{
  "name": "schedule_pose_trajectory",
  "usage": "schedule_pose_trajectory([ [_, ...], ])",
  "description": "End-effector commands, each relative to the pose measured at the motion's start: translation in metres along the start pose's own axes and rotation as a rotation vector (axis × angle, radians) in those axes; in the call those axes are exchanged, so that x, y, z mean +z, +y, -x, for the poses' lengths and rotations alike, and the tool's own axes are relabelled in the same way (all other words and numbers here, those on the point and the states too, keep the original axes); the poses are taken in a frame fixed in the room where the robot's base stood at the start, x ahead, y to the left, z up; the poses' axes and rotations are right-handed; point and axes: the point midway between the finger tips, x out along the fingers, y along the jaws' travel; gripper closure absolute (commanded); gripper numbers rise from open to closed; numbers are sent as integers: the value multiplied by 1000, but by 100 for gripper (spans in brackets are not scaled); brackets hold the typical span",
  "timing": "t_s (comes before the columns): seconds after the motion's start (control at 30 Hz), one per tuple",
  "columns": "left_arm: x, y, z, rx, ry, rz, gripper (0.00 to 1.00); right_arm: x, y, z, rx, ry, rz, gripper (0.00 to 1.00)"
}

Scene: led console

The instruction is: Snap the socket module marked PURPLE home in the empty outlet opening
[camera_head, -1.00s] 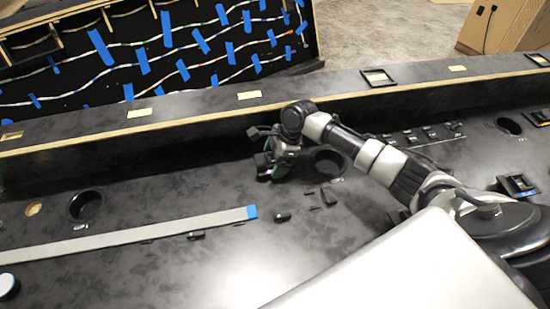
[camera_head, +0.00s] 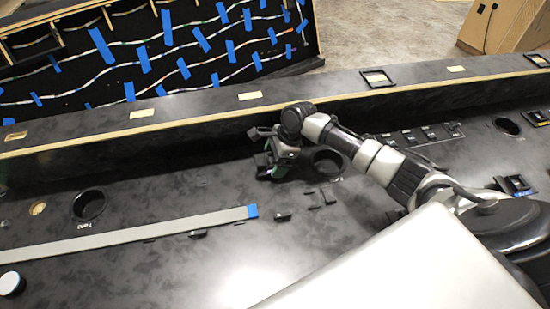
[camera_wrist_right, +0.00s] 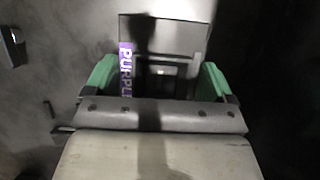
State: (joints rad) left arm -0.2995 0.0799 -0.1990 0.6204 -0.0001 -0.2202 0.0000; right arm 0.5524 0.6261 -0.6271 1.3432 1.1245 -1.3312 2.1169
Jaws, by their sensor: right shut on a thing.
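My right gripper (camera_head: 270,170) is low over the black console top, left of a round hole, in the head view. In the right wrist view its two green fingers (camera_wrist_right: 157,80) are shut on the socket module marked PURPLE (camera_wrist_right: 125,70). The module shows a dark square face with the purple label along its left side. In the head view the gripper largely hides it. A black-framed rectangular opening (camera_head: 377,78) lies on the raised ledge; I cannot tell whether it is the empty outlet opening. My left gripper is not in view.
Round holes (camera_head: 89,204) and (camera_head: 327,162) open in the console top. A grey strip with a blue end (camera_head: 130,234) lies at the left, with small black parts (camera_head: 282,216) nearby. The raised ledge (camera_head: 200,108) runs behind the arm.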

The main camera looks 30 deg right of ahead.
Motion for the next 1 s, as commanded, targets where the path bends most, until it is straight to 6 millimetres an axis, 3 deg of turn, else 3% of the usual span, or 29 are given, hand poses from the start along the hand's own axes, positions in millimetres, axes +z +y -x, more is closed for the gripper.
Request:
schedule_pose_trajectory([
  [1.0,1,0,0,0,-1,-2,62,-2,0,-6,0,-1,0,43],
])
